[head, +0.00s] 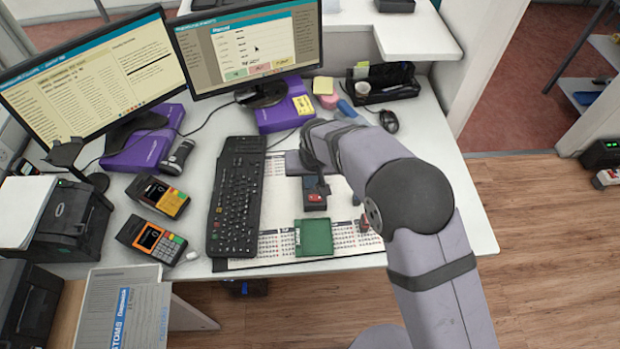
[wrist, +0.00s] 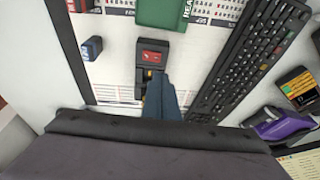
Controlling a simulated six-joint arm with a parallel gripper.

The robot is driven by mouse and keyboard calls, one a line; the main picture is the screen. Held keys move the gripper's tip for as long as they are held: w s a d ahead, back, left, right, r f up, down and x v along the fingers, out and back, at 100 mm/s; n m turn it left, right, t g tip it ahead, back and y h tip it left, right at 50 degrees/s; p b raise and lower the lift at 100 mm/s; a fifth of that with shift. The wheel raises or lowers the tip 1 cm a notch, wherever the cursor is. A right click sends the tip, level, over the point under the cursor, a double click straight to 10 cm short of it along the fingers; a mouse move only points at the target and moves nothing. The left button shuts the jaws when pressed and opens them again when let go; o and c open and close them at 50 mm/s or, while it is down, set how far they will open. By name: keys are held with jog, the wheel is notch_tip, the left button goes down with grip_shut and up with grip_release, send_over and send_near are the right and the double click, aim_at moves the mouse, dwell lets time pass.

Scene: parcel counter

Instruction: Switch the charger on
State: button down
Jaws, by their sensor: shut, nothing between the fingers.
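The charger (head: 315,203) is a small dark block with a red part on top. It lies on the printed desk mat, behind the green tray in the head view. In the wrist view the charger (wrist: 152,47) shows its red face and a small yellow part near my gripper. My gripper (wrist: 157,78) is shut and empty, its fingertips at the charger's near end. I cannot tell whether they touch it. In the head view my gripper (head: 319,187) is over the charger's back end, partly hiding it. The switch position cannot be read.
A green tray (head: 314,250) lies in front of the charger. A black keyboard (head: 236,195) lies to the left. A small blue item (wrist: 92,48) stands beside the charger in the wrist view.

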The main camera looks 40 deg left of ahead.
aim_at(309, 197)
jog(key=shift+s+d+b+x, duration=0.2)
jog(key=shift+b+x, duration=0.35)
jog(key=shift+x, duration=0.4)
jog(key=shift+s+d+b+x, duration=0.15)
jog(key=shift+b+x, duration=0.45)
jog(key=shift+x, duration=0.35)
jog(key=shift+s+d+b+x, duration=0.1)
jog(key=shift+d+b+x, duration=0.1)
jog(key=shift+b+x, duration=0.55)
jog(key=shift+x, duration=0.8)
jog(key=shift+w+a+p+v, duration=0.15)
jog(key=shift+p+v, duration=0.45)
jog(key=shift+v, duration=0.3)
jog(key=shift+w+a+p+v, duration=0.15)
jog(key=shift+p+v, duration=0.4)
jog(key=shift+v, duration=0.4)
jog(key=shift+w+a+p+v, duration=0.1)
jog(key=shift+p+v, duration=0.5)
jog(key=shift+v, duration=0.3)
dwell(1.8)
